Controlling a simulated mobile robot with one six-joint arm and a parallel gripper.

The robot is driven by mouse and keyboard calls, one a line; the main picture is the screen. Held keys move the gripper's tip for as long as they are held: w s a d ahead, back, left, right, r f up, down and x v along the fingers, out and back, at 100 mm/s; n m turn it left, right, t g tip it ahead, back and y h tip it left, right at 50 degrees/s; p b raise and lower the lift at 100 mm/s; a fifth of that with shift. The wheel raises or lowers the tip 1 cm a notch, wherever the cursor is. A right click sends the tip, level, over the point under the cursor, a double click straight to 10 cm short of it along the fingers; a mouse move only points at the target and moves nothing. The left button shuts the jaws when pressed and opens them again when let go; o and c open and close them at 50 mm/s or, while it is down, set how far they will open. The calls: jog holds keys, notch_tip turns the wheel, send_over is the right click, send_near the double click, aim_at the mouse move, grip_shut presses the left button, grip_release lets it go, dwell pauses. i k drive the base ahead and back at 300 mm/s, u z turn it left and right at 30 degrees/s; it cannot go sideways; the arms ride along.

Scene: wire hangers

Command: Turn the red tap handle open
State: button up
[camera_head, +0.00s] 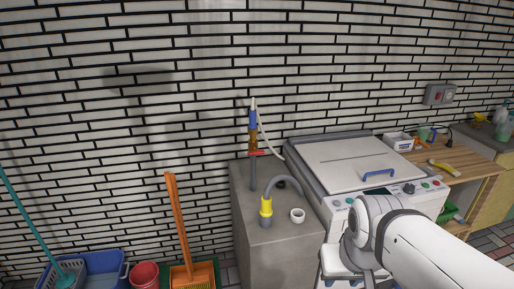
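The red tap handle (257,153) is a small bar lying about level, crosswise to the upright pipe. It sits on a brass tap (253,141) in front of the brick wall. A blue fitting (253,120) is above the tap, and a grey pipe (252,174) runs below it. My white arm comes in from the lower right and bends down in front of the white machine, right of the tap and well apart from it. I cannot make out my gripper's fingers. Nothing touches the handle.
A grey cabinet (282,254) below the tap bears a yellow-collared hose (266,206) and a white cup (297,215). A white lidded machine (340,160) stands to the right, then a wooden bench (470,161). An orange-handled dustpan (178,215), red bucket (145,275) and blue tub (105,264) stand left.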

aim_at(255, 152)
jog(key=i, duration=0.85)
jog(key=z, duration=0.05)
